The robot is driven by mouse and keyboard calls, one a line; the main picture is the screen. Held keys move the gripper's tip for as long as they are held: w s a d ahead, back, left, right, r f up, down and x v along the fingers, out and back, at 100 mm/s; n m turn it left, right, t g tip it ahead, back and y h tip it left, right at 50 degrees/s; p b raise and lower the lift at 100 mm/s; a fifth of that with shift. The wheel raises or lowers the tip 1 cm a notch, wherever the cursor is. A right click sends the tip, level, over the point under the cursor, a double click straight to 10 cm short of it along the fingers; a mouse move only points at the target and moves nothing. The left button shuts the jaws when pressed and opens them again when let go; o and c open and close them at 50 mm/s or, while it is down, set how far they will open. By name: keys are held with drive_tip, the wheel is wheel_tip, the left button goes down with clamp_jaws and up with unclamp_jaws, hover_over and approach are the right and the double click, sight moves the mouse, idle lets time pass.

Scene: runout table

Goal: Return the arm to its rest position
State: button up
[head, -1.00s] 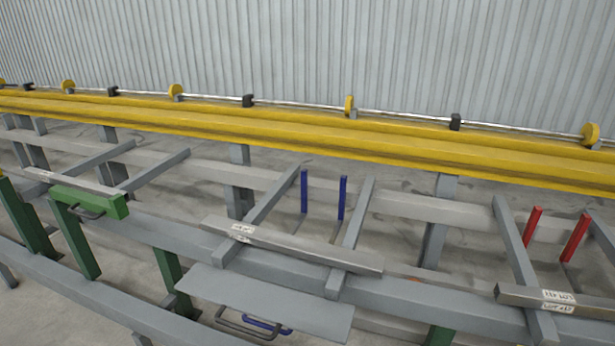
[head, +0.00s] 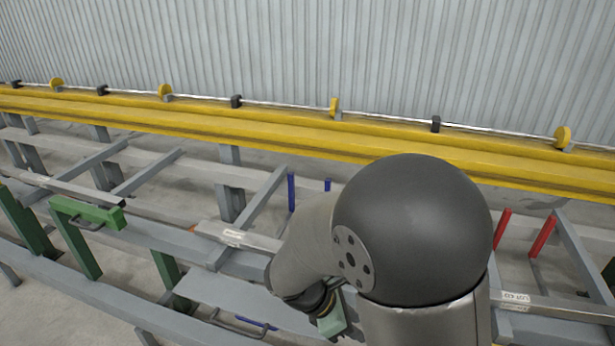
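My arm now fills the lower middle of the head view, with a large dark rounded joint (head: 412,228) and a grey link bending down to the left. At the lower end of that link are a dark ring and a small pale green part (head: 333,318), near the right end of the grey shelf plate (head: 235,300). The fingers of my gripper cannot be made out there, so I cannot tell whether it is open, shut or holding anything.
A runout table with grey rails and a yellow beam (head: 230,127) spans the view. Blue posts (head: 291,192) and red posts (head: 542,237) stand up from it. A green bracket (head: 88,213) is at left. Labelled flat bars (head: 232,236) lie across the supports. Corrugated wall behind.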

drive_tip(key=s+d+r+m+y+p, duration=0.2)
drive_tip(key=s+r+m+y+p, duration=0.3)
drive_tip(key=r+m, duration=0.45)
drive_tip(key=s+d+r+m+y+p, duration=0.3)
drive_tip(key=s+r+m, duration=0.3)
drive_tip(key=r+m, duration=0.3)
wheel_tip(320, 180, down, 46)
drive_tip(key=m+b, duration=0.2)
drive_tip(key=b, duration=4)
drive_tip(key=shift+w+g, duration=0.25)
drive_tip(key=shift+g, duration=0.15)
drive_tip(key=shift+d+r, duration=0.1)
